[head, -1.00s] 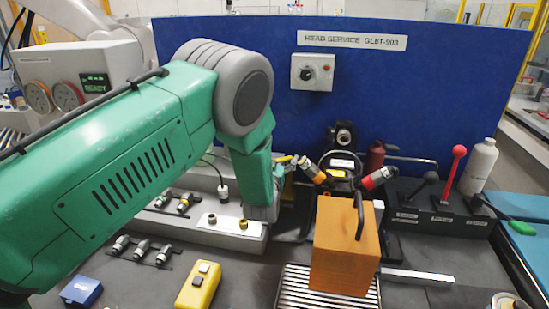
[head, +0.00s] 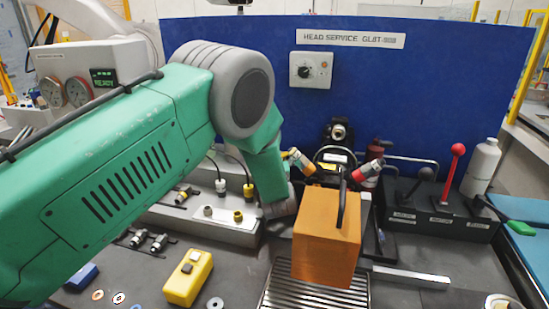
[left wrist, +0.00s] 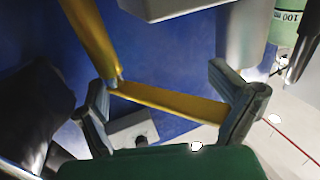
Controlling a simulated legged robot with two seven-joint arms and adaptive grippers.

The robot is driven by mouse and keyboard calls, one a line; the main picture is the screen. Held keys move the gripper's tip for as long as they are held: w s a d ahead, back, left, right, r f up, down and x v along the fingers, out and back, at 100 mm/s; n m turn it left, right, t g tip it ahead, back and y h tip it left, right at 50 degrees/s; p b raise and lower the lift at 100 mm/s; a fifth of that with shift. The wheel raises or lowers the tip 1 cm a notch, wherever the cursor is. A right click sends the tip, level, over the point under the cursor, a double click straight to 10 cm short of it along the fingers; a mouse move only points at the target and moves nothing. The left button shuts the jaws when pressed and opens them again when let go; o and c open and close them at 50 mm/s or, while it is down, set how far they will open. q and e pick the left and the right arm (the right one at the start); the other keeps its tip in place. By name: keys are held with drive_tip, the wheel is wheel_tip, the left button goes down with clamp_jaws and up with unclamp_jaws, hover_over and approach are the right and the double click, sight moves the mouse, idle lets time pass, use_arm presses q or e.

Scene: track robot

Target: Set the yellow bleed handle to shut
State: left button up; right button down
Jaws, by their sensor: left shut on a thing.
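In the left wrist view, a flat yellow handle (left wrist: 170,101) spans the gap between the two dark fingers of my left gripper (left wrist: 172,98). Its ends meet the fingers, and my gripper is shut on it. A second yellow length (left wrist: 88,36) runs up and left from its left end. In the head view my green left arm reaches down to the left of an orange block (head: 325,238). The block and the arm hide the left gripper and the yellow handle there. My right gripper is not in view.
The orange block stands over a slatted tray (head: 300,297). Hose connectors, one yellow-banded (head: 301,161) and one red-banded (head: 368,171), rise behind it. A black lever box (head: 432,217) with a red-knobbed lever stands at right. A yellow button box (head: 188,278) lies front left.

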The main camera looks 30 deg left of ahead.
use_arm(q)
drive_tip(key=o, duration=1.4)
drive_tip(key=shift+w+a+r, duration=0.2)
drive_tip(key=shift+a+r, duration=0.1)
drive_tip(key=shift+r, duration=0.3)
drive_tip(key=shift+o, duration=0.2)
drive_tip(key=shift+w+f, duration=0.1)
drive_tip(key=shift+w, duration=0.05)
drive_tip(key=shift+a, duration=0.25)
drive_tip(key=shift+s+d+f, duration=0.2)
drive_tip(key=shift+s+f, duration=0.1)
drive_tip(key=shift+s, duration=0.1)
drive_tip(key=v, duration=0.7)
drive_tip(key=shift+d+f, duration=0.2)
